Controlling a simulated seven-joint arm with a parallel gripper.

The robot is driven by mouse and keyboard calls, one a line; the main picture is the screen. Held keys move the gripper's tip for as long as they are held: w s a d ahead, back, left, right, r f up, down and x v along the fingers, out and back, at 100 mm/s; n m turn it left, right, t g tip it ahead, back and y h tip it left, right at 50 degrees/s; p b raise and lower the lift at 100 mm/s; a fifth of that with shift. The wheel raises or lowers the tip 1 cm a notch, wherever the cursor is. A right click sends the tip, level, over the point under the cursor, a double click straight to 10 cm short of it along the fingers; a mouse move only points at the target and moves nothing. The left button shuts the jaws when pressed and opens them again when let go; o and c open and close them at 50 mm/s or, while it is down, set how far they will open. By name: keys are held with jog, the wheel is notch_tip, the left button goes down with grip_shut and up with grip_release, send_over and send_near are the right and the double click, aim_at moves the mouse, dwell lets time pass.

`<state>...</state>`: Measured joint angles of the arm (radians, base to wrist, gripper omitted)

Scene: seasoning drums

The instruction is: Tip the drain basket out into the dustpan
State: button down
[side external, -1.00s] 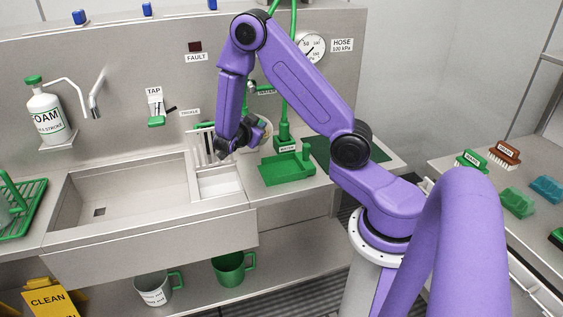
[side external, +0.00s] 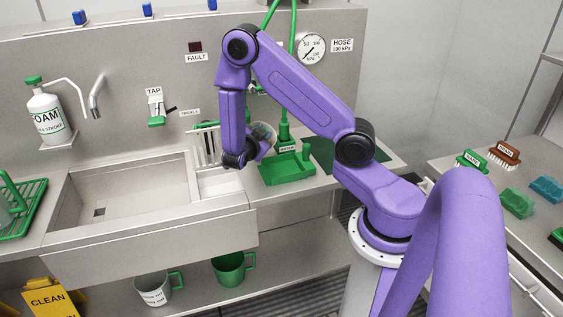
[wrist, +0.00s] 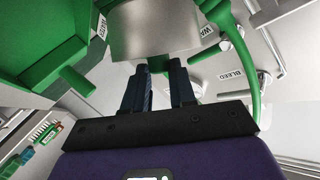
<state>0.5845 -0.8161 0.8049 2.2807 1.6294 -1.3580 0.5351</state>
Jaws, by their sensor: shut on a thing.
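The drain basket (wrist: 165,32) is a plain silver-grey vessel at the top of the wrist view. In the side view my gripper (side external: 257,149) is partly hidden by my own wrist. The basket (side external: 265,131) shows there only as a small pale shape beyond it, looking tilted. Its contents cannot be made out. The green dustpan (side external: 287,170) lies on the counter just right of and below the gripper. It appears large at upper left in the wrist view (wrist: 40,45).
The sink (side external: 120,200) and a small white drain compartment (side external: 217,182) lie left of my gripper. A green hose (wrist: 240,60) hangs close to the basket. Green and white jugs (side external: 152,290) stand on the shelf below. Brushes lie on the right-hand table (side external: 490,190).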

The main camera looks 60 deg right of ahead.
jog(key=shift+s+a+m, duration=0.1)
jog(key=shift+s+m, duration=0.2)
jog(key=shift+s, duration=0.2)
jog(key=shift+s+a+f+m+t+h, duration=0.1)
jog(key=shift+s+f+m+t+h, duration=0.3)
jog(key=shift+s+f+m, duration=0.25)
dwell(0.4)
jog(key=shift+s+a+r+m+t+h+b, duration=0.15)
jog(key=shift+s+m+h, duration=0.2)
jog(key=shift+m, duration=0.4)
jog(key=shift+s+f+m+t+h+b, duration=0.1)
jog(key=shift+s+m+h, duration=0.25)
jog(key=shift+m, duration=0.4)
jog(key=shift+s+a+r+m+t+h+b, duration=0.15)
jog(key=shift+s+m+h, duration=0.2)
jog(key=shift+m, duration=0.4)
dwell(1.5)
jog(key=shift+s+a+f+m+h, duration=0.1)
jog(key=shift+s+f+m+h, duration=0.1)
jog(key=shift+s+m, duration=0.3)
jog(key=shift+s+a+f+m+h, duration=0.1)
jog(key=shift+s+m+h, duration=0.05)
jog(key=shift+s+m, duration=0.3)
dwell(0.5)
jog(key=shift+s+f+m+h, duration=0.1)
jog(key=shift+s+m+h, duration=0.2)
jog(key=shift+m, duration=0.45)
dwell(0.5)
